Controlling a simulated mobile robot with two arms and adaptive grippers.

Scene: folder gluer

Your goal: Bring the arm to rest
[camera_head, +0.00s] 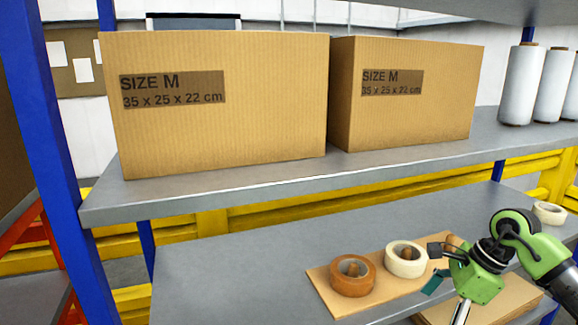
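My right arm, green and black, comes in from the right over the lower shelf. Its gripper (435,267) points left, just right of a cream tape roll (405,260). Two dark fingertips show apart, one with a teal face, and I see nothing held between them. The wrist hides part of the gripper. My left gripper is out of view.
A brown tape roll (352,276) and the cream roll rest on a cardboard sheet (325,290) on the lower grey shelf (230,270). Two cardboard boxes (215,135) (410,125) and white film rolls (521,85) stand above. A blue post (50,130) is at left.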

